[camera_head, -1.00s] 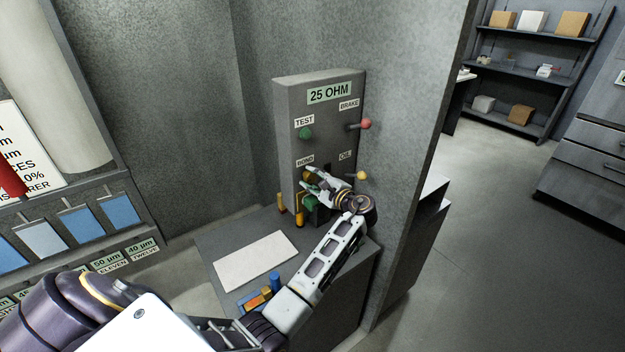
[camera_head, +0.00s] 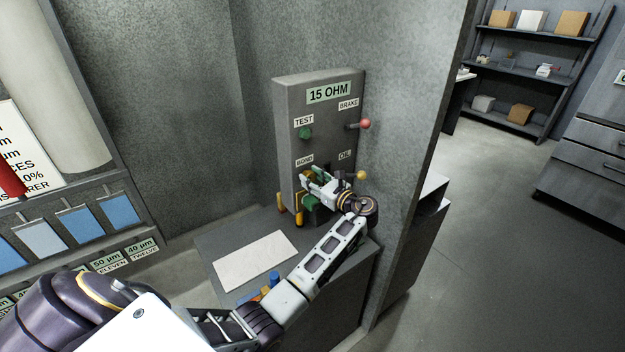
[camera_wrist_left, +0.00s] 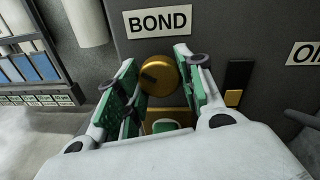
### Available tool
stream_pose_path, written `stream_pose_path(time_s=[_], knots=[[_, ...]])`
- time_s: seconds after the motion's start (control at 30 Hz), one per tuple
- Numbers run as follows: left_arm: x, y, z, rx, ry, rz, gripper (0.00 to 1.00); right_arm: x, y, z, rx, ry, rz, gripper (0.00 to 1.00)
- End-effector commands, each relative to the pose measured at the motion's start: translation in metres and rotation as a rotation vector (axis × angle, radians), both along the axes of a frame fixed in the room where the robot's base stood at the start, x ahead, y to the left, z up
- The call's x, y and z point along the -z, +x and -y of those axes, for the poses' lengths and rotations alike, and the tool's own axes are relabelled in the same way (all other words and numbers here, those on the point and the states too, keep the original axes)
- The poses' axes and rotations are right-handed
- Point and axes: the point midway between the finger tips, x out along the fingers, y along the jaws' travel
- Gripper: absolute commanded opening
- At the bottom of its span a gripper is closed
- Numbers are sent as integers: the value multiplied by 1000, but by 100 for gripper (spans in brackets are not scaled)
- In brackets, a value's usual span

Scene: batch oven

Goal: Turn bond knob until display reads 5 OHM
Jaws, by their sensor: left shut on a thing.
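The grey control box (camera_head: 322,133) stands on the bench against the wall. Its display (camera_head: 328,92) reads 15 OHM. The bond knob is a round brass-coloured knob (camera_wrist_left: 160,76) under the BOND label (camera_wrist_left: 158,21), with a dark mark pointing toward the left. My left gripper (camera_head: 308,180) is at the front of the box and hides most of the knob in the head view. In the left wrist view its green-padded fingers (camera_wrist_left: 158,82) stand on either side of the knob, shut on it. My right gripper is not in view.
The box also has a green TEST button (camera_head: 305,133), a red-tipped BRAKE lever (camera_head: 364,124) and a yellow-tipped OIL lever (camera_head: 361,175) near my gripper. A white sheet (camera_head: 255,260) and small coloured blocks (camera_head: 270,284) lie on the bench (camera_head: 215,245).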

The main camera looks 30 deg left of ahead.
Motion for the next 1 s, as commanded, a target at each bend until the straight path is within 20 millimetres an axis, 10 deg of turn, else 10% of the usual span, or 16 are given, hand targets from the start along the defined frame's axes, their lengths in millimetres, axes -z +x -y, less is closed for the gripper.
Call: stream_pose_path(time_s=[0.8,0.83,1.0], knots=[[6,-1,1,-1,55,-154,14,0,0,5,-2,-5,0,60],[6,-1,1,-1,55,-154,39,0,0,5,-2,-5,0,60],[4,-1,1,-1,56,-150,59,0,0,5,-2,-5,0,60]])
